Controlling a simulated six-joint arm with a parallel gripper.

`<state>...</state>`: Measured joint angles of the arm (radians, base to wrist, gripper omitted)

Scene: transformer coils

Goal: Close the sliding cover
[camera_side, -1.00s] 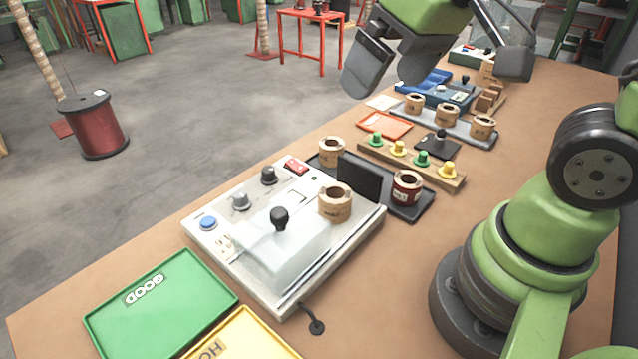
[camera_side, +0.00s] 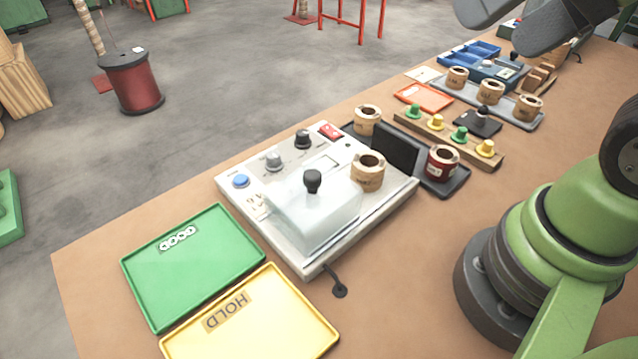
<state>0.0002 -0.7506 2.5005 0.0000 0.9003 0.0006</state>
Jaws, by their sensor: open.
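The sliding cover (camera_side: 318,215) is a clear box with a black knob (camera_side: 313,181) on top. It sits on the front part of the white test box (camera_side: 238,208). A tan coil (camera_side: 368,172) stands on the same box to the right of the cover, outside it. My gripper (camera_side: 520,22) is at the top right, cut off by the frame edge, with its dark fingers apart. It is empty, high above the far part of the bench and well away from the cover.
A green GOOD tray (camera_side: 150,262) and a yellow HOLD tray (camera_side: 300,345) lie in front. Behind the test box, a dark tray (camera_side: 455,186) holds a red coil (camera_side: 442,162) beside a black upright plate (camera_side: 396,150). A peg rack (camera_side: 488,163) and a grey coil tray (camera_side: 515,117) stand farther back.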

